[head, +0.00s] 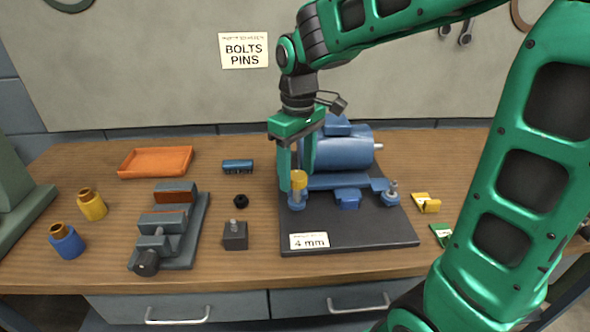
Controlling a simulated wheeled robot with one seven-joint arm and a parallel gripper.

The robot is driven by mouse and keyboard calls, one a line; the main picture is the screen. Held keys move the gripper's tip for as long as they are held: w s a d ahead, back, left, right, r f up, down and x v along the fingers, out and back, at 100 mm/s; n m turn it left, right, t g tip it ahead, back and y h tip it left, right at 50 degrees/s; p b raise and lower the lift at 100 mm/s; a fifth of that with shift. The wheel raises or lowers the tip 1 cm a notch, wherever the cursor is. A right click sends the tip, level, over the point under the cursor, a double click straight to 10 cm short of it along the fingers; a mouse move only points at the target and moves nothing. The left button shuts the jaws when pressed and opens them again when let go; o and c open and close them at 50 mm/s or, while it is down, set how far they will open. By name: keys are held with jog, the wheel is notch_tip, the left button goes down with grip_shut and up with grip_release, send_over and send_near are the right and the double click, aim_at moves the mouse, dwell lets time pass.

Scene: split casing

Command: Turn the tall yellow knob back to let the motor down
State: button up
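The tall yellow knob (299,181) stands upright on a blue foot at the front left of the dark baseplate (350,236). The blue motor (345,152) lies on the plate behind it, its shaft pointing right. My green gripper (297,172) points down at the knob from above. Its left finger reaches down along the knob's left side. The right finger's tip is partly hidden behind the knob's top. The fingers are apart, with the knob's upper part at or between their tips; I cannot tell whether they press on it.
A silver stud in a blue foot (391,197) stands at the plate's right. A "4 mm" card (309,241) lies at its front. Left are a vise (168,230), a grey block (235,236), an orange tray (155,161) and two jars, yellow (92,206) and blue (67,242).

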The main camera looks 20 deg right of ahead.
aim_at(297, 174)
jog(key=c, duration=0.9)
jog(key=shift+m, duration=0.3)
jog(key=o, duration=1)
jog(key=shift+o, duration=0.2)
jog(key=shift+r, duration=0.1)
notch_tip(297, 174, up, 11)
jog(key=shift+f, duration=0.2)
